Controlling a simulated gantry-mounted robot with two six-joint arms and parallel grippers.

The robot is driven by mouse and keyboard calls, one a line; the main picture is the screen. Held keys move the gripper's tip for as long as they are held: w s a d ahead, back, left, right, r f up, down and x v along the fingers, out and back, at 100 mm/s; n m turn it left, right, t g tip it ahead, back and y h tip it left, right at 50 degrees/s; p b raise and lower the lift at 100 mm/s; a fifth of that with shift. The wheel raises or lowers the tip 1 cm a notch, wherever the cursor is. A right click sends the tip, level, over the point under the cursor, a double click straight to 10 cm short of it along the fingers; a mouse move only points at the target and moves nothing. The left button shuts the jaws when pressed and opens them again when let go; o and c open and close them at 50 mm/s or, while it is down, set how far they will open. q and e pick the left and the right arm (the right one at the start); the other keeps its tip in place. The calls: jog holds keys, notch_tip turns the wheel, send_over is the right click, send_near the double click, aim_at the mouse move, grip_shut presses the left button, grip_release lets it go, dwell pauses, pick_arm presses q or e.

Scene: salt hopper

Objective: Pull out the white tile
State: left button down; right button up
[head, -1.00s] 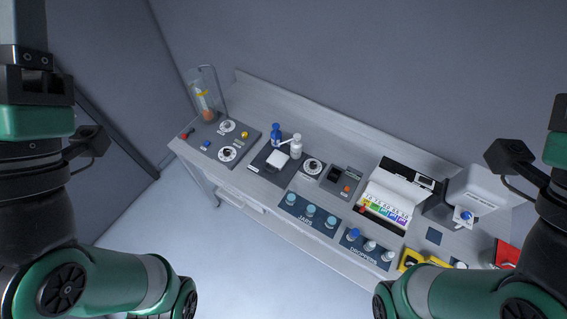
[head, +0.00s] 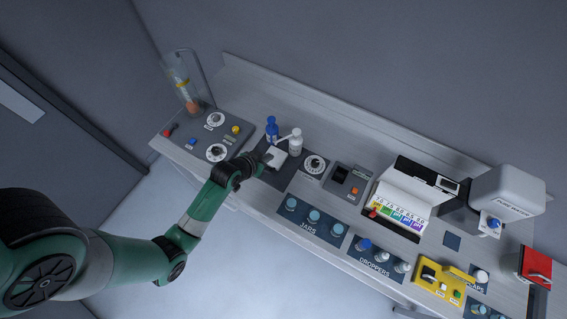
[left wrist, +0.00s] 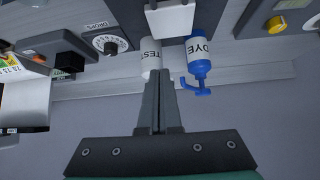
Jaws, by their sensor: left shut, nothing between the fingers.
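The white tile (head: 275,157) is a small pale square on a dark panel on the bench, in front of the blue DYE bottle (head: 272,130) and the white TEST bottle (head: 295,143). In the left wrist view the tile (left wrist: 172,19) is at the top edge, partly cut off. My left gripper (head: 258,164) is at the tile's left side in the head view; I cannot tell whether it touches. My right gripper is out of view.
A dial (head: 315,165) is right of the tile. A grey control panel (head: 203,140) with a clear cylinder (head: 187,82) stands at left. Jars (head: 313,215), droppers (head: 381,255) and a yellow device (head: 437,283) line the front right.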

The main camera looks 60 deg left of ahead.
aim_at(269, 165)
pick_arm(q)
jog(key=s+f, duration=0.3)
jog(key=s, duration=0.1)
jog(key=shift+n+g, duration=0.3)
jog(key=shift+n, duration=0.1)
jog(key=b+x, duration=0.1)
jog(key=x, duration=0.2)
jog(key=b+x, duration=0.1)
jog(key=x, duration=0.3)
jog(key=b+x, duration=0.1)
jog(key=x, duration=0.3)
jog(key=shift+a+r+b, duration=0.3)
jog(key=shift+a+b, duration=0.1)
jog(key=s, duration=0.1)
jog(key=s+d+p, duration=0.1)
jog(key=shift+s+d+p, duration=0.3)
jog(key=shift+s, duration=0.1)
jog(key=shift+s+d+f, duration=0.15)
jog(key=shift+s+d, duration=0.05)
jog(key=shift+s, duration=0.15)
jog(key=shift+d, duration=0.1)
